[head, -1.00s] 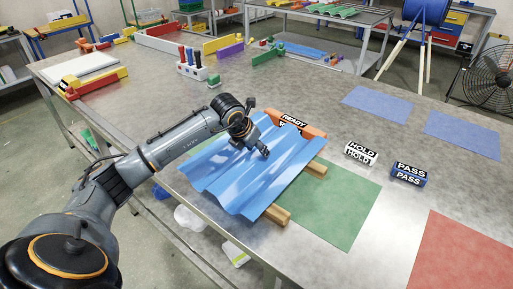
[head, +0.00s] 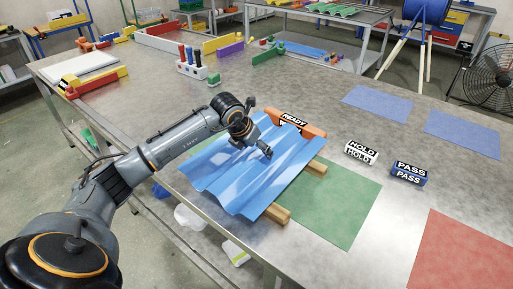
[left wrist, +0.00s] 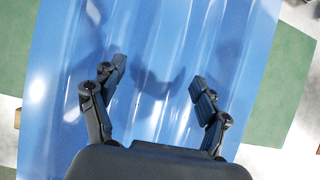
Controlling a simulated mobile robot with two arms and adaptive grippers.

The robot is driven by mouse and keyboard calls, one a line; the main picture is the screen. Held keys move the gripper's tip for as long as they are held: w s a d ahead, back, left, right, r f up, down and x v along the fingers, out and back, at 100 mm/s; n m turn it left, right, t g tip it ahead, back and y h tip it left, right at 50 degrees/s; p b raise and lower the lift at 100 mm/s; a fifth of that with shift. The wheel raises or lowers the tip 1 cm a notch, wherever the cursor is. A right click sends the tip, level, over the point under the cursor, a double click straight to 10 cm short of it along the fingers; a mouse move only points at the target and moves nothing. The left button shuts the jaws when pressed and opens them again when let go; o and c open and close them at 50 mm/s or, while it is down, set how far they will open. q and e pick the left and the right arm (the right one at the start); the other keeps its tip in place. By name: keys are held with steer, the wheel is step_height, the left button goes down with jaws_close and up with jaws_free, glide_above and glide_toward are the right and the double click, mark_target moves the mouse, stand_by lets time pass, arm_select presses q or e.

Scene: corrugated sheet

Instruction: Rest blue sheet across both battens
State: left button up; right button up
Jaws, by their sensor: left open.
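The blue corrugated sheet (head: 236,186) lies over the wooden battens in the head view, with its left part reaching to the table's near edge. One batten end (head: 277,214) sticks out at the sheet's lower right and another batten end (head: 316,168) at its right. The rest of the battens is hidden under the sheet. My left gripper (head: 262,152) is just over the sheet. In the left wrist view the gripper (left wrist: 157,85) is open, its fingers apart with nothing between them, above the blue ridges (left wrist: 150,45). My right gripper is not in view.
A green mat (head: 345,205) lies under and right of the sheet. An orange block with a READY sign (head: 300,123) stands behind it. HOLD (head: 361,153) and PASS (head: 409,173) blocks stand to the right, with a red mat (head: 455,255) in front. Bare table lies between.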

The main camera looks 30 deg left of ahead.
arm_select(q)
steer(key=v, duration=1.2)
